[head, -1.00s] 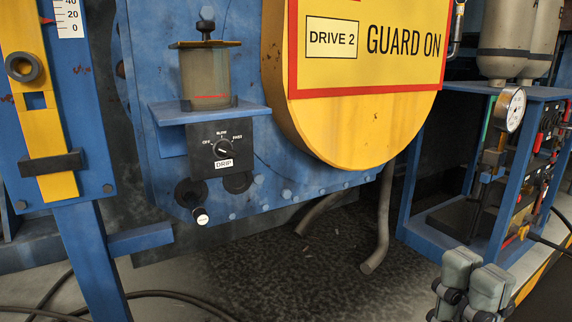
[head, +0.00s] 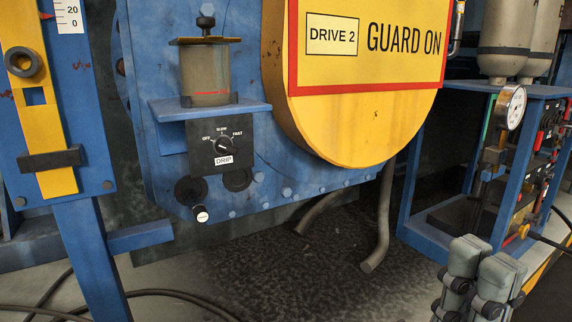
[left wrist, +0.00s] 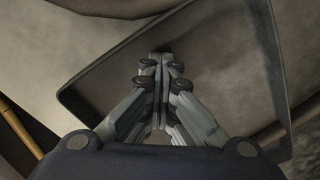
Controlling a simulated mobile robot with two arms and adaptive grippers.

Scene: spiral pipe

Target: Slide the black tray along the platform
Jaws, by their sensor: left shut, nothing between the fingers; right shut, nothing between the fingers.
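The black tray (left wrist: 225,70) shows in the left wrist view as a shallow, dark-rimmed tray lying at an angle across much of the picture. Its thin raised rim runs along the left, top and right. My left gripper (left wrist: 158,58) is shut and empty, with its fingertips over the tray's inner area. I cannot tell whether they touch it. My left gripper and the tray do not show in the head view. My right gripper (head: 482,265) is shut and empty at the lower right of the head view. I cannot make out the platform clearly.
A blue machine carries a yellow DRIVE 2 guard (head: 365,115) and a drip cup (head: 205,72) with its knob. A blue rack (head: 420,160) with a gauge (head: 510,107) stands at right. A bent pipe (head: 382,225) and hoses lie low. The dark floor is open.

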